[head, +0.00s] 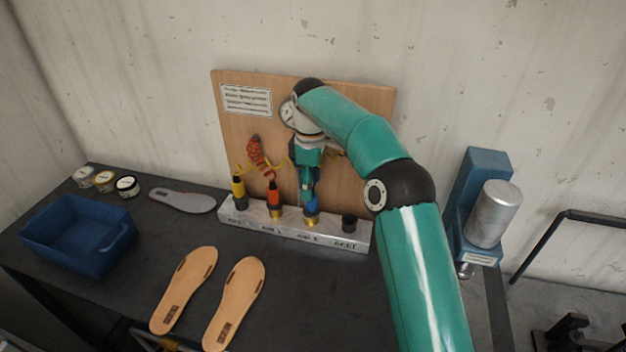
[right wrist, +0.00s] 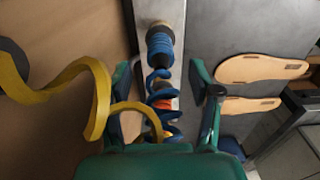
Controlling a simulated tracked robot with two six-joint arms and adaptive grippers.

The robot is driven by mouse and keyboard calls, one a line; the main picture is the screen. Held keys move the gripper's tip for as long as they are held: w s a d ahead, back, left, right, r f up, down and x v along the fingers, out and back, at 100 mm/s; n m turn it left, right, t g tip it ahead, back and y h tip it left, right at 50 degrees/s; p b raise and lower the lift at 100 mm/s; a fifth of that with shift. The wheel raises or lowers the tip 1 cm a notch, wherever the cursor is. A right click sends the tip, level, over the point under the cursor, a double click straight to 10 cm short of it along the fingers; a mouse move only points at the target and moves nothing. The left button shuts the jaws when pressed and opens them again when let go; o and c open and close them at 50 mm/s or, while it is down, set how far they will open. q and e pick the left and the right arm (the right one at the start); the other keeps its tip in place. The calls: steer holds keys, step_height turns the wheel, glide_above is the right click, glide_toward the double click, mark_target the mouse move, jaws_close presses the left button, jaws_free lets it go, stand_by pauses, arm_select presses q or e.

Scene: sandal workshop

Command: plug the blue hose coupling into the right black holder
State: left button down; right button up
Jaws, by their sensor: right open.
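The blue hose coupling (head: 311,209) stands upright in a brass fitting on the grey bar (head: 288,232), third from the left. The right black holder (head: 349,222) is at the bar's right end, with nothing in it. My right gripper (head: 308,188) is open, just above the blue coupling in the head view. In the right wrist view, the blue coupling (right wrist: 160,43) lies ahead of my fingers (right wrist: 165,98), with its blue coiled hose between them. I cannot tell whether the fingers touch it. My left gripper is not in view.
A yellow coupling (head: 238,188) and a red coupling (head: 274,194) stand to the left on the bar. A yellow coiled hose (right wrist: 90,75) hangs close beside my fingers. A wooden board (head: 232,130) stands behind. Sandal soles (head: 235,300) and a blue bin (head: 80,240) lie left.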

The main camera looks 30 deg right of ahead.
steer(key=shift+f+b, duration=1.1)
steer(key=shift+f, duration=1.25)
steer(key=c, duration=1)
step_height(320, 180, up, 6)
steer(key=p, duration=0.6)
steer(key=shift+f, duration=0.15)
steer(key=shift+c, duration=0.2)
steer(key=shift+r+p, duration=0.8)
steer(key=shift+r, duration=2.9)
